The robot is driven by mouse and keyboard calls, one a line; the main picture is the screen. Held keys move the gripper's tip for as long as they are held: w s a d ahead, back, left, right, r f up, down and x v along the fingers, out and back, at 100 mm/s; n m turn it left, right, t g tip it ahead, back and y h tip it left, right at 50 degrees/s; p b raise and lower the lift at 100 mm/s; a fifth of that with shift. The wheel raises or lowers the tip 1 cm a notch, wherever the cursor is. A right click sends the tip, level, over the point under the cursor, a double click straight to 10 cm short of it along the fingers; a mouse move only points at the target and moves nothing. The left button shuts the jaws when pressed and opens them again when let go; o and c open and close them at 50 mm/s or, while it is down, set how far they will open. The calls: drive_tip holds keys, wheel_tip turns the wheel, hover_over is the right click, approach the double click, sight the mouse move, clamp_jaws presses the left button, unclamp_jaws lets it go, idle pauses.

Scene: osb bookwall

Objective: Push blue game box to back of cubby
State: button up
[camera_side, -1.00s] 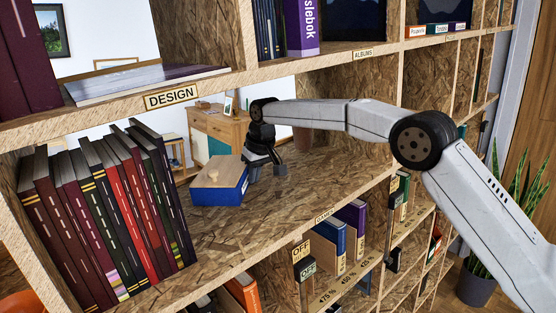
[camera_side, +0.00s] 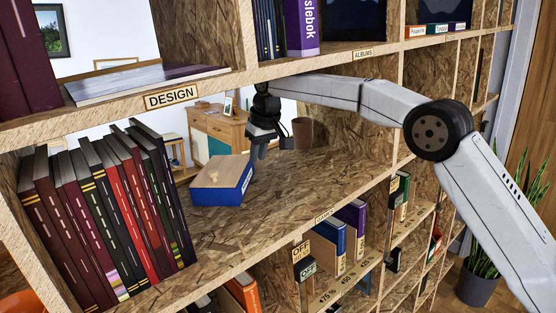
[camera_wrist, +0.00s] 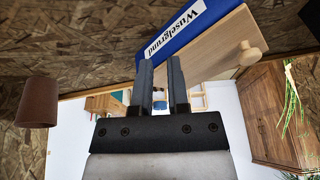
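The blue game box (camera_side: 222,193) with a wooden lid lies flat on the middle shelf, right of the row of books and turned at an angle. In the wrist view its blue side (camera_wrist: 176,36), lettered "Wuselgrund", and its light wood top with a round knob are at the top. My gripper (camera_side: 258,157) points down at the box's far right corner. In the wrist view my gripper (camera_wrist: 161,62) has a gap between its two fingers, with nothing held. The fingertips overlap the box's edge; whether they touch it cannot be told.
Several upright books (camera_side: 108,210) fill the cubby's left part. A brown cup (camera_side: 302,133) stands behind and right of my gripper. The cubby's back is open to a room with a cabinet (camera_side: 220,133). Bare shelf (camera_side: 300,195) lies right of the box; the shelf above limits height.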

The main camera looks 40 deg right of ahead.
drive_tip(key=o, duration=0.7)
drive_tip(key=shift+a, duration=0.1)
drive_tip(key=shift+c, duration=0.2)
drive_tip(key=n+t+y, duration=0.3)
drive_tip(key=n+y, duration=0.2)
drive_tip(key=n, duration=0.2)
approach(220, 181)
drive_tip(key=shift+w+a+f, duration=0.3)
drive_tip(key=shift+w+f, duration=0.05)
drive_tip(key=shift+w, duration=0.25)
drive_tip(key=shift+w+a+f, duration=0.25)
drive_tip(key=shift+w+f, duration=0.15)
drive_tip(key=shift+w, duration=0.15)
drive_tip(key=shift+s+a+r+n+t+y, duration=0.1)
drive_tip(key=shift+a+r+n+t+y, duration=0.2)
drive_tip(key=shift+n, duration=0.5)
drive_tip(key=shift+a, duration=0.1)
drive_tip(key=shift+f, duration=0.15)
drive_tip(key=shift+x, duration=2.5)
